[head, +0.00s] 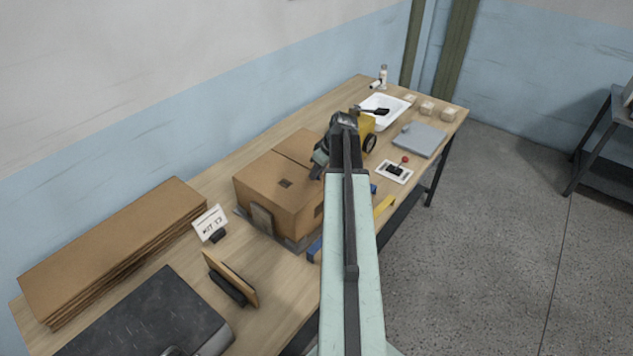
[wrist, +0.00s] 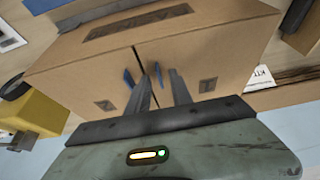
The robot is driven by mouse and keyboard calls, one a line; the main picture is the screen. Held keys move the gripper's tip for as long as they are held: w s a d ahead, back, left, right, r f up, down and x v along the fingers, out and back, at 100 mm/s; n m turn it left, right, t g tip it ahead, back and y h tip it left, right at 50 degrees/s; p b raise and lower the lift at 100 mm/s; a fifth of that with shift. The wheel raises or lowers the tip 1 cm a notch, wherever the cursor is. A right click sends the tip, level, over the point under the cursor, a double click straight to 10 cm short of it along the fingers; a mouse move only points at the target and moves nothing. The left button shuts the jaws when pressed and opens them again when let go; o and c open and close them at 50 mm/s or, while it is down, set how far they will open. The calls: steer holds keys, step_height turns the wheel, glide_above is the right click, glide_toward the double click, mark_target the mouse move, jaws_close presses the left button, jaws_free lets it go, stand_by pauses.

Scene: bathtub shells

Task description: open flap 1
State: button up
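A closed brown cardboard box (head: 275,215) stands on the workbench in the head view, with its top flaps (head: 262,181) lying flat and a seam between them. A small dark square mark is on the near flap. In the wrist view the box (wrist: 230,50) shows two flaps meeting at a seam, each with a dark square mark. My gripper (head: 319,163) is over the right side of the box top. In the wrist view its fingers (wrist: 158,88) are apart, close to the seam, with nothing seen between them. Contact with the flaps cannot be told.
Cardboard sheets (head: 115,245) are stacked at left by a kit sign (head: 210,223). A dark case (head: 150,318) lies in front.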

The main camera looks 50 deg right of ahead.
steer(key=shift+w+f, duration=0.15)
steer(key=shift+f, duration=0.35)
steer(key=shift+r, duration=0.1)
jaws_close()
stand_by(0.9)
